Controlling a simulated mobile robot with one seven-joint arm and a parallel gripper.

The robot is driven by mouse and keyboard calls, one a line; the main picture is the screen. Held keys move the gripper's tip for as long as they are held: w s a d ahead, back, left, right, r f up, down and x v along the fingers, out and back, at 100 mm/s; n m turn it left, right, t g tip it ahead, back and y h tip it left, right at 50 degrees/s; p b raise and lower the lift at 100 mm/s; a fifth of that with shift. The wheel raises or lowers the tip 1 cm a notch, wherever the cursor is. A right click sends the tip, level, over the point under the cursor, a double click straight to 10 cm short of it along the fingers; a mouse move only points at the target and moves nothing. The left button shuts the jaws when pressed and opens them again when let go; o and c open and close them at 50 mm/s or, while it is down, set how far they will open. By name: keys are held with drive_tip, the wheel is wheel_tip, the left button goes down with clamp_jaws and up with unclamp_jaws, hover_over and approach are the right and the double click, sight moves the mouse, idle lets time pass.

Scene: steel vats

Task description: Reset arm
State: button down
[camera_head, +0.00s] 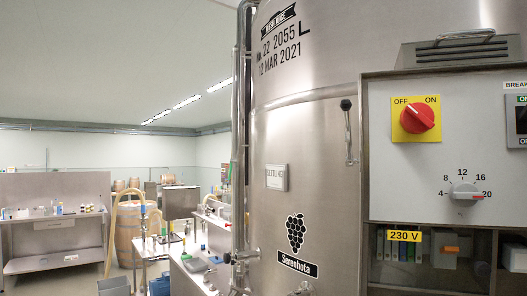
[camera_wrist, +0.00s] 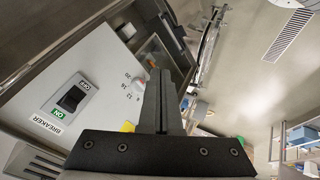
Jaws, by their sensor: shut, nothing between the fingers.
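My gripper (camera_wrist: 161,76) shows in the wrist view, its two dark fingers together and nothing between them. It hangs in front of the grey control panel (camera_wrist: 97,60), which looks tilted in this view. The gripper body hides part of the panel. My arm and gripper do not show in the head view. In the head view, the control panel (camera_head: 400,190) stands at the right, with a red rotary switch (camera_head: 416,119) on a yellow plate and a grey dial (camera_head: 466,195) pointing near 20.
A large steel vat (camera_head: 300,150) fills the middle of the head view. A breaker switch (camera_wrist: 71,98) sits on the panel. A steel table (camera_head: 55,228) and a barrel (camera_head: 130,230) stand at left. Floor (camera_wrist: 235,75) shows right of my gripper.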

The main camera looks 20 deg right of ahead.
drive_tip(key=w+a+f+y+b, duration=0.1)
drive_tip(key=w+a+f, duration=0.5)
drive_tip(key=w+f, duration=0.25)
drive_tip(key=w+a+f+y+b, duration=0.1)
drive_tip(key=w+a+f+y, duration=0.1)
drive_tip(key=w+a+f, duration=0.6)
drive_tip(key=a+f+m+b, duration=0.1)
drive_tip(key=a+f, duration=0.3)
drive_tip(key=f, duration=0.8)
drive_tip(key=s+a+f+m+y, duration=0.1)
drive_tip(key=a+f, duration=0.3)
drive_tip(key=f, duration=0.8)
drive_tip(key=shift+a+f+g+b, duration=0.15)
drive_tip(key=shift+a+g+b, duration=0.15)
drive_tip(key=shift+b, duration=0.05)
drive_tip(key=shift+s+d+m, duration=0.1)
drive_tip(key=shift+d+m, duration=0.1)
drive_tip(key=shift+m, duration=0.1)
